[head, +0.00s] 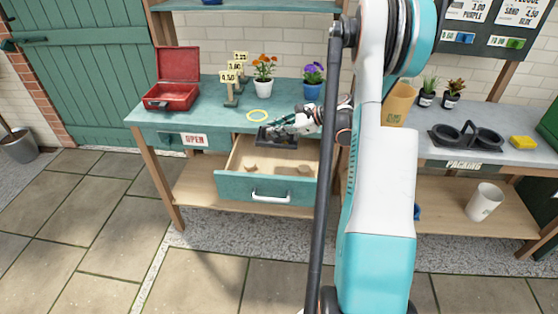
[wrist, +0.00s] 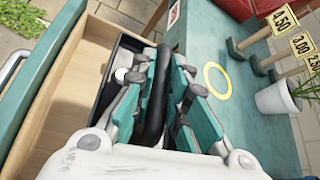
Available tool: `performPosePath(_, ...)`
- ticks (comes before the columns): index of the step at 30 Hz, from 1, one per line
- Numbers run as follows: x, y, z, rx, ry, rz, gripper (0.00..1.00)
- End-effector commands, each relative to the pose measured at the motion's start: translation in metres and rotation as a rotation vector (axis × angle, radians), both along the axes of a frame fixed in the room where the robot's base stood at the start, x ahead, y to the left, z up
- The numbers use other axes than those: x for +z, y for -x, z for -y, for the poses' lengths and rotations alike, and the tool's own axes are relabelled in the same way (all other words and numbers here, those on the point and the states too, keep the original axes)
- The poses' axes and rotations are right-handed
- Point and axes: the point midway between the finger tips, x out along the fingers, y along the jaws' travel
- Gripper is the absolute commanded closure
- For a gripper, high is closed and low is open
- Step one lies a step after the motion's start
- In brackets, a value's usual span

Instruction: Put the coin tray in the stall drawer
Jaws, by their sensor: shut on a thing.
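The coin tray (head: 262,139) is dark with an upright black handle, which shows in the wrist view (wrist: 157,95). My gripper (head: 274,132) is shut on that handle, with its teal-padded fingers (wrist: 160,75) on both sides of it. The stall drawer (head: 268,188) is pulled out, with a teal front and pale wooden inside. The tray is at the back of the drawer opening, close to the counter's front edge. The drawer's side and floor (wrist: 75,85) show beside the tray in the wrist view. I cannot tell whether the tray touches the drawer floor.
Small wooden pieces (head: 251,167) lie in the drawer, whose front part is otherwise clear.

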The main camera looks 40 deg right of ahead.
Motion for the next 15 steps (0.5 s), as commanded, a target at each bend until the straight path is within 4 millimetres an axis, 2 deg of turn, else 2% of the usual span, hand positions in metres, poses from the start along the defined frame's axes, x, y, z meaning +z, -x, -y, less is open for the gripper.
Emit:
performPosePath(1, -0.017, 0.000, 0.000, 0.000, 0.000, 0.000, 1.00)
performPosePath(6, -0.055, 0.000, 0.000, 0.000, 0.000, 0.000, 1.00)
performPosePath(10, -0.072, 0.000, 0.000, 0.000, 0.000, 0.000, 1.00)
performPosePath(15, -0.081, 0.000, 0.000, 0.000, 0.000, 0.000, 1.00)
